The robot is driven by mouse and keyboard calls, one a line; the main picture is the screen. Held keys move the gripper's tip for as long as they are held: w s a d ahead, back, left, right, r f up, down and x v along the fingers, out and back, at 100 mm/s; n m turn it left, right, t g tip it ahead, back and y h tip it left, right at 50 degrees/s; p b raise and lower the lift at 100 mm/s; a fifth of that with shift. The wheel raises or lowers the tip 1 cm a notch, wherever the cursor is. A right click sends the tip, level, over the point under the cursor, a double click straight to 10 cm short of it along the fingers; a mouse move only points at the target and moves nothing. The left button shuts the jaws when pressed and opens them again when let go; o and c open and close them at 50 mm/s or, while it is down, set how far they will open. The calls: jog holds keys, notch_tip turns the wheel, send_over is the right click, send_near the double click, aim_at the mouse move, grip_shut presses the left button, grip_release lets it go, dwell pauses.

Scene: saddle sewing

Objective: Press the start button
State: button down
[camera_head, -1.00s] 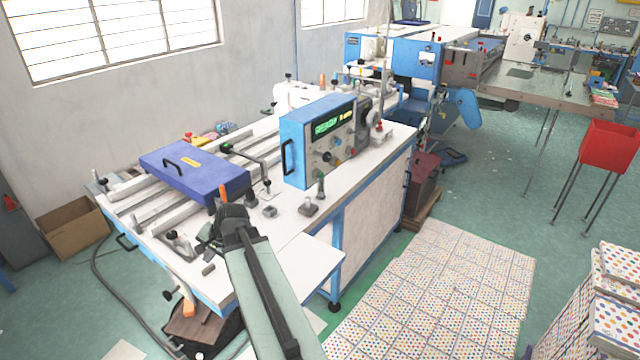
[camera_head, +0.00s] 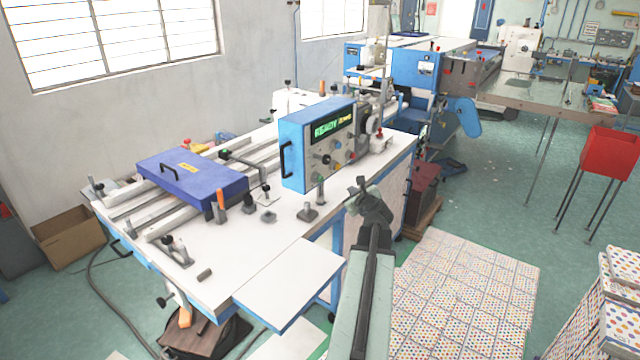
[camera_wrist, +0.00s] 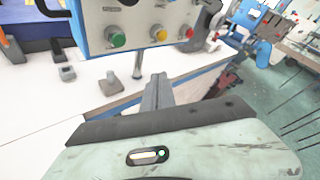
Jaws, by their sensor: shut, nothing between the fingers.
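The blue control box (camera_head: 292,155) stands on the white machine table, its lit display (camera_head: 332,126) reading READY. The wrist view shows the lower part of its grey front panel (camera_wrist: 135,15). There are a green button (camera_wrist: 117,39), a yellow button (camera_wrist: 159,35) and a red button (camera_wrist: 186,32); no start label is readable. My gripper (camera_head: 360,186) is shut and empty, in front of and below the panel near the table's right edge. In the wrist view its fingertips (camera_wrist: 158,80) lie below the yellow button, apart from it.
A small grey post (camera_wrist: 138,60) stands on the table left of my fingertips. A blue-purple box (camera_head: 195,180) lies on rails at the table's left. A red bin (camera_head: 608,152) stands farther right.

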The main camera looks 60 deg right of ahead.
aim_at(321, 179)
jog(key=w, duration=0.9)
dwell(0.3)
dwell(1.9)
jog(key=shift+w, duration=0.4)
